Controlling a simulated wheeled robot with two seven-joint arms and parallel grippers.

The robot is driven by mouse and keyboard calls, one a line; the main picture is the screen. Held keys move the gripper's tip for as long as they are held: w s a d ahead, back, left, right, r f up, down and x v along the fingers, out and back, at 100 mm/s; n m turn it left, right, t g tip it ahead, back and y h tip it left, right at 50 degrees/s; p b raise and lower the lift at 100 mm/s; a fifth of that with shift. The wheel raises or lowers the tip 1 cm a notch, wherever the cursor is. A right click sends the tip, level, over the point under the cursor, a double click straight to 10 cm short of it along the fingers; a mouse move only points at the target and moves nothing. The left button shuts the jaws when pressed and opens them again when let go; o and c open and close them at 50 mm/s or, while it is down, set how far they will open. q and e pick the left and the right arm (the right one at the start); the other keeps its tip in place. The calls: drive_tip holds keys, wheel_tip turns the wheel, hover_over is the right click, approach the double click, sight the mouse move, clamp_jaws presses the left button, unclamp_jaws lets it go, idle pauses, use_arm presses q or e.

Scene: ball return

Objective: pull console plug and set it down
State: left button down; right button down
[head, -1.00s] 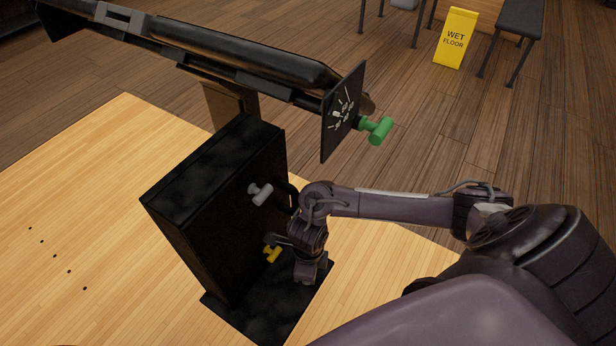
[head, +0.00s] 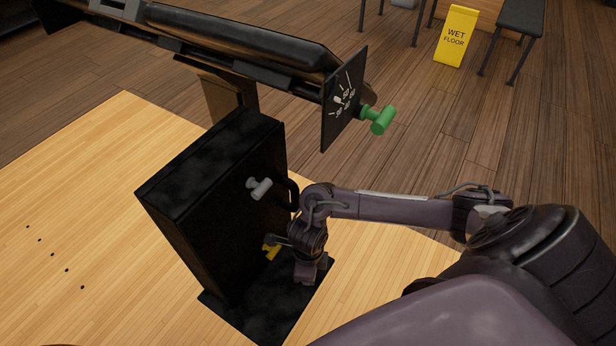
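The black console box (head: 215,205) stands on a black base plate (head: 262,310). A grey plug (head: 260,188) sticks out of its front face, up high. A yellow plug (head: 270,252) sits lower on the same face, partly covered by my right gripper (head: 272,243). A green plug (head: 380,119) sticks out of the marked panel above. My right arm comes in from the right and its gripper is at the yellow plug. Its fingers are too small and hidden to tell if they are shut. My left gripper is out of the picture.
A long black ball return rack (head: 230,50) with a square panel (head: 342,100) overhangs the box. A black handle (head: 292,194) is beside my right wrist. A yellow wet floor sign (head: 456,37) and dark benches (head: 518,20) stand far back. Open wooden floor lies left.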

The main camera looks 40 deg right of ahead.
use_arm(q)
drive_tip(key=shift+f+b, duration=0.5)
use_arm(e)
drive_tip(key=shift+f, duration=0.5)
drive_tip(key=c, duration=1)
unclamp_jaws()
drive_tip(key=shift+o, duration=0.2)
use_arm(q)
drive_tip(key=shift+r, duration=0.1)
use_arm(e)
wheel_tip(320, 180, up, 7)
drive_tip(key=shift+f+p, duration=0.1)
drive_tip(key=shift+p, duration=1)
drive_tip(key=shift+r, duration=0.55)
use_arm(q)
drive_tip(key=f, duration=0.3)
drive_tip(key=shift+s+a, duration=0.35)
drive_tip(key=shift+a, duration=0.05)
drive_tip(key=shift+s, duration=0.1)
